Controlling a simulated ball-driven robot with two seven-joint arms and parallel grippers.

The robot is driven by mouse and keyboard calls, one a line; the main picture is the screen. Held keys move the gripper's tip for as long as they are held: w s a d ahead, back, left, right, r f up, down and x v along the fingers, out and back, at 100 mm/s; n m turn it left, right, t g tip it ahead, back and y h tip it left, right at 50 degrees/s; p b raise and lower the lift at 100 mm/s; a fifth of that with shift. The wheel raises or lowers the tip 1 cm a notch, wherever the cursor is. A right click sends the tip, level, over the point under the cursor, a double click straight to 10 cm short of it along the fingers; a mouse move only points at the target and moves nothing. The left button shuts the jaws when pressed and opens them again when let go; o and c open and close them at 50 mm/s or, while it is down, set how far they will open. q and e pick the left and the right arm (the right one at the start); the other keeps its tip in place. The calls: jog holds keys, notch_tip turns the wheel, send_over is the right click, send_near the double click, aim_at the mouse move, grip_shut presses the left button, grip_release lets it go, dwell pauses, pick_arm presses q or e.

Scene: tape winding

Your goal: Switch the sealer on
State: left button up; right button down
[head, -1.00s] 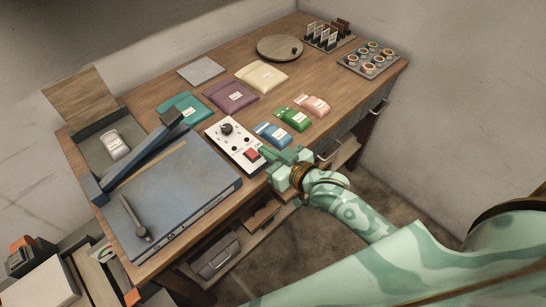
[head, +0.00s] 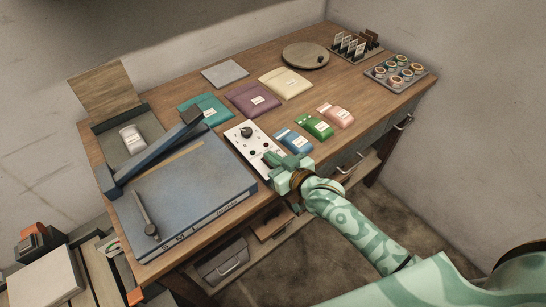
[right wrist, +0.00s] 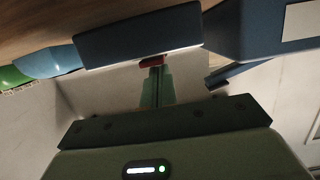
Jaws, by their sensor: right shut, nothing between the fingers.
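The sealer (head: 195,190) is a flat blue-grey machine on the table with a raised blue arm (head: 160,152). Beside it is a white control panel (head: 238,139) with a dark knob (head: 246,132) and small lights. My right gripper (head: 270,158) is shut and empty over the panel's near end, covering the red switch in the head view. In the right wrist view the closed fingertips (right wrist: 154,70) are right at the red switch (right wrist: 151,61), against a blue side. Whether they touch or press it I cannot tell. My left gripper is out of view.
Blue (head: 293,141), green (head: 315,127) and pink (head: 336,115) packets lie just right of the panel. Teal, purple (head: 253,99) and cream (head: 285,82) pouches lie behind it. A round disc (head: 305,55) and a tray of rolls (head: 400,72) stand farther back.

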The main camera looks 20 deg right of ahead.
jog(key=shift+w+r+p, duration=0.1)
jog(key=shift+r+p, duration=0.15)
jog(key=shift+p, duration=0.25)
jog(key=shift+f, duration=0.35)
notch_tip(320, 180, up, 5)
jog(key=p, duration=0.5)
jog(key=r+p+v, duration=0.1)
jog(key=p+v, duration=0.1)
jog(key=v, duration=0.6)
jog(key=shift+s+r, duration=0.2)
jog(key=shift+s, duration=0.05)
